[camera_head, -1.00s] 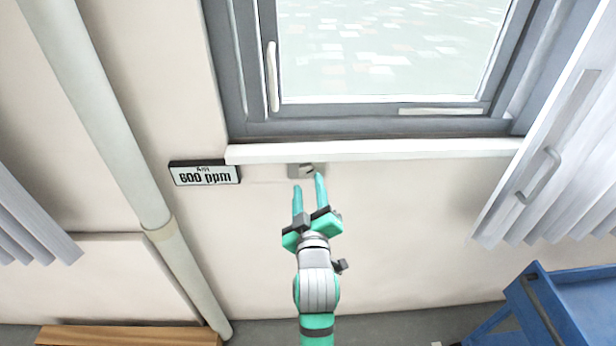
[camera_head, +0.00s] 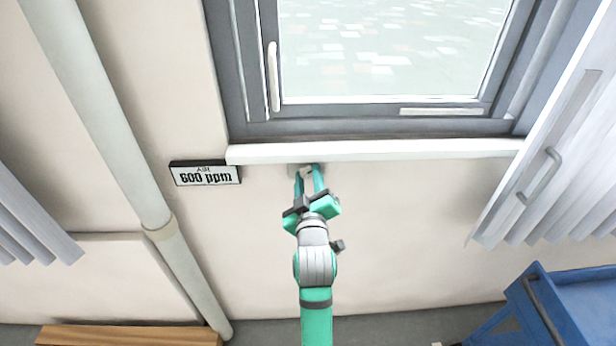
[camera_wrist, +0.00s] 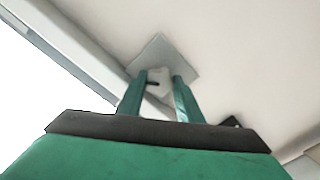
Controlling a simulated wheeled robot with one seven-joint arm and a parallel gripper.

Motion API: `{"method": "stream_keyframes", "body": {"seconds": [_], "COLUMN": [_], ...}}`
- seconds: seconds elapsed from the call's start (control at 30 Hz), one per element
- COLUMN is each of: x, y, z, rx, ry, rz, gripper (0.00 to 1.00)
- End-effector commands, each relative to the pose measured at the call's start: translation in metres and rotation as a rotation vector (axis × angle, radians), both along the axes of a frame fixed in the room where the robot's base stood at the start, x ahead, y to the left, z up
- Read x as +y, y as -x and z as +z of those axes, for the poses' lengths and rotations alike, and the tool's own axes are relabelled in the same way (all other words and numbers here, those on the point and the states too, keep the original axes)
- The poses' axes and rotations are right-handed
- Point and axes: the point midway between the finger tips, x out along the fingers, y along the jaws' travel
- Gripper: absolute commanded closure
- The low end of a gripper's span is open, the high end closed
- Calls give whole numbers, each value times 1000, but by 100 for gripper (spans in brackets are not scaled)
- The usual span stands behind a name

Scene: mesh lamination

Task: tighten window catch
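The window catch (camera_wrist: 159,77) is a small pale knob with a dark slot, on a square grey plate (camera_wrist: 163,50) on the wall. In the head view the plate (camera_head: 294,170) is just under the window sill, mostly hidden by my fingertips. My gripper (camera_head: 307,171) reaches up to it with its two green fingers apart. In the wrist view my gripper (camera_wrist: 160,85) has one finger on each side of the knob. The gap to the knob is narrow, and I cannot tell whether either finger touches it.
The white window sill (camera_head: 400,149) juts out just above my gripper. An air sign (camera_head: 205,174) reading 600 ppm is on the wall to the left. A pipe (camera_head: 115,135) runs down further left. A blue cart (camera_head: 570,305) stands at the lower right.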

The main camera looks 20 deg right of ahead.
Motion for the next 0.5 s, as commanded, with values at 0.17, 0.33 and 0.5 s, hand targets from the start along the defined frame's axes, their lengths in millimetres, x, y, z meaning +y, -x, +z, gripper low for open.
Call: {"method": "stream_keyframes", "body": {"seconds": [0.17,0.33,0.5], "x": [0,0,1], "y": [0,-1,-1], "z": [0,0,0], "rx": [-8,-30,-65], "ry": [-29,-106,-225], "rz": [0,0,1], "gripper": [90,90,90]}}
